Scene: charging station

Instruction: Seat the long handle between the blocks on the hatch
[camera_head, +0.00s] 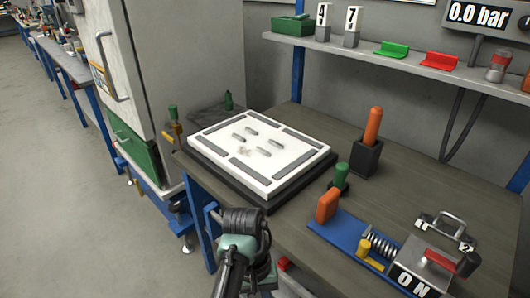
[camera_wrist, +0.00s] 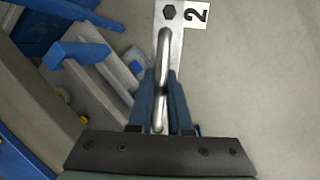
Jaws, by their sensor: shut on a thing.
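The hatch (camera_head: 213,142) is a white plate on a black base on the workbench, with several small grey blocks (camera_head: 276,144) in its middle and dark grey strips along its edges. In the wrist view my gripper (camera_wrist: 163,88) is shut on the long handle (camera_wrist: 164,50), a shiny metal bar. A plate with a dark bolt and a "2" label shows at the handle's far end; its near end is partly hidden by the fingers. In the head view my arm is at the bottom centre, in front of the hatch and apart from it; the fingers and handle are hidden there.
To the hatch's right stand an orange-handled tool in a black holder (camera_head: 366,157) and a green-topped knob (camera_head: 341,175). A blue clamp fixture (camera_head: 345,232) and a box with another handle (camera_head: 441,222) fill the front right. A shelf (camera_head: 345,48) runs behind.

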